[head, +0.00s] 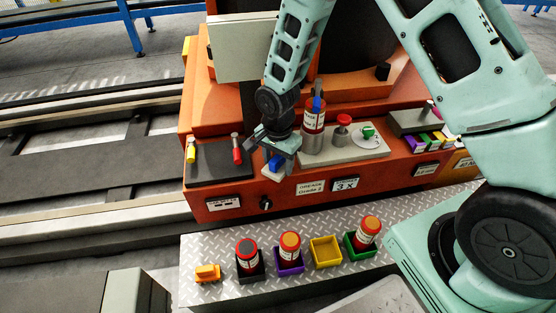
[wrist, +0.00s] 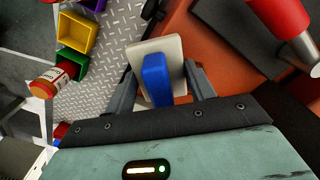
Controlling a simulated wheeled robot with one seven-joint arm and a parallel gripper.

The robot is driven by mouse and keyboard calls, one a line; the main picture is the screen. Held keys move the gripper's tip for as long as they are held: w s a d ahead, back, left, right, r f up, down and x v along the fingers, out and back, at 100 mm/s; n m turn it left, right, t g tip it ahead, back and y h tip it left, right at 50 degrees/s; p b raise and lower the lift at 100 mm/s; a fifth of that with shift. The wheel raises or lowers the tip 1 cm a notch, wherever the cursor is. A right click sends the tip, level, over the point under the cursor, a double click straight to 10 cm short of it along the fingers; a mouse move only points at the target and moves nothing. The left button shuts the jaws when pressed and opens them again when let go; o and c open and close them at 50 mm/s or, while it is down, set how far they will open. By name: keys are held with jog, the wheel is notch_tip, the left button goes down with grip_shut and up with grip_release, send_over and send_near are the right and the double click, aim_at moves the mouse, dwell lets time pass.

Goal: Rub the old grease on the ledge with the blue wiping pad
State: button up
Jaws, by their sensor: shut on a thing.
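My gripper (head: 278,152) is shut on the blue wiping pad (head: 276,164), at the front of the orange machine ledge (head: 280,194). In the wrist view, the pad shows a blue grip (wrist: 156,80) on a pale, squarish base (wrist: 142,52), between my two fingers (wrist: 160,90). The pad is over or on the ledge near its front edge; I cannot tell whether its underside touches. No grease patch can be made out; the gripper and pad hide part of the ledge.
Right of the gripper, a grey plate (head: 350,153) bears a red-labelled canister (head: 314,120), a red-topped item (head: 343,121) and a green item (head: 368,132). Left, a dark mat (head: 215,174) holds a yellow tool (head: 191,153) and a red one (head: 236,153). Jars and bins stand on the step (head: 215,264) below.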

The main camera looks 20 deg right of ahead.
jog(key=shift+f+b, duration=0.35)
jog(key=shift+f, duration=0.25)
